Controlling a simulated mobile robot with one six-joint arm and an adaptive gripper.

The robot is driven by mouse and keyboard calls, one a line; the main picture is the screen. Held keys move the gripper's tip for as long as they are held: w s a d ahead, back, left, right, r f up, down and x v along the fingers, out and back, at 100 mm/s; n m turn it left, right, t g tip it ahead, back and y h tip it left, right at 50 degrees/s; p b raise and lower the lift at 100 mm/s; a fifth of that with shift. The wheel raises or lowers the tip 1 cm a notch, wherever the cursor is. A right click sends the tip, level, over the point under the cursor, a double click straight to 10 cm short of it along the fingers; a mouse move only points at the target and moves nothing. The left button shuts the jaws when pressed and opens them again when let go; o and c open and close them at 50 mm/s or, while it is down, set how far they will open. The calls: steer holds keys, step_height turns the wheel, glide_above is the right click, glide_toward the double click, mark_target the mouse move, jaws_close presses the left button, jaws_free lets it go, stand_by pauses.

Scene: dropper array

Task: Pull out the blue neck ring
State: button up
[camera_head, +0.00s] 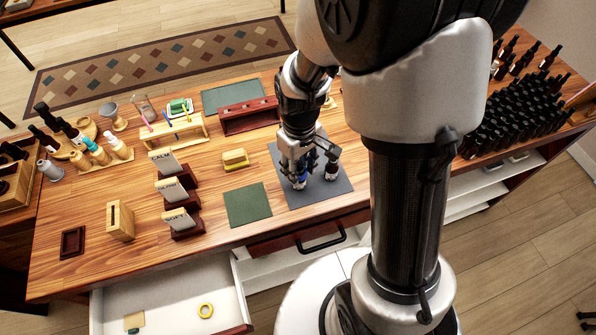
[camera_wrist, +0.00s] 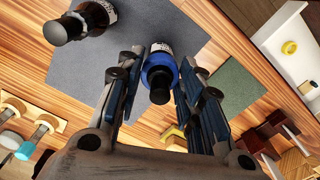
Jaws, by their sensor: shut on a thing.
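My gripper (camera_head: 303,176) is low over the dark grey mat (camera_head: 325,197). The wrist view shows its two fingers (camera_wrist: 155,88) on either side of a bottle with a blue neck ring (camera_wrist: 160,62) below its black dropper top (camera_wrist: 160,89). A patch of the bottle's white label (camera_wrist: 160,47) shows past the ring. The fingers are shut on this ringed bottle; exactly which part they touch is hard to see. In the head view the fingers mostly hide it. A second dark bottle (camera_head: 332,170) with a black top stands beside it; it also shows in the wrist view (camera_wrist: 98,15).
A green mat (camera_head: 248,205) lies left of the grey one. Wooden card holders (camera_head: 178,193) stand further left. An open drawer (camera_head: 165,297) at the front holds a yellow ring (camera_head: 206,310). Many dark bottles (camera_head: 515,112) crowd the right side.

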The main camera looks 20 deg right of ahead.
steer(key=c, duration=0.4)
steer(key=shift+r+p, duration=0.55)
steer(key=shift+r, duration=0.1)
stand_by(0.4)
steer(key=shift+r+p, duration=3.35)
steer(key=shift+r, duration=0.85)
